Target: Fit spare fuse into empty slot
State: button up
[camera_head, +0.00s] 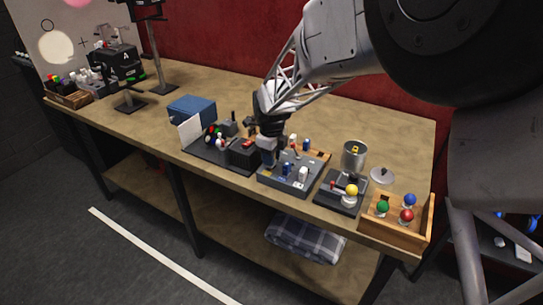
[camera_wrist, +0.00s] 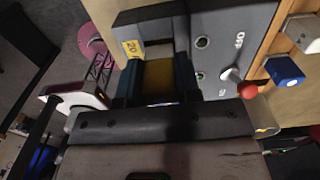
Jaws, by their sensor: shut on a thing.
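My gripper (camera_head: 268,158) is over the left part of the grey fuse panel (camera_head: 275,184). In the wrist view, the gripper (camera_wrist: 158,85) is shut on a yellow-brown block (camera_wrist: 158,76), which looks like the spare fuse. A dark grey socket frame with a yellow "20" label (camera_wrist: 132,47) is right by the block. Whether the block is seated in it cannot be told. Blue (camera_head: 287,168) and white (camera_head: 303,174) fuses stand on the panel. A lever with a red knob (camera_wrist: 247,89) stands beside an "OFF" mark.
A wooden tray (camera_head: 322,157) behind the panel holds blue (camera_wrist: 285,72) and white (camera_wrist: 303,33) pieces. A black base with a yellow ball (camera_head: 351,190) and a wooden box (camera_head: 396,232) with coloured balls stand to the right.

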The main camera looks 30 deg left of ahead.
jog(key=shift+f, duration=1.15)
dwell(1.5)
jog(key=o, duration=1.2)
jog(key=shift+c, duration=0.2)
jog(key=shift+r, duration=0.15)
jog(key=shift+r, duration=3.35)
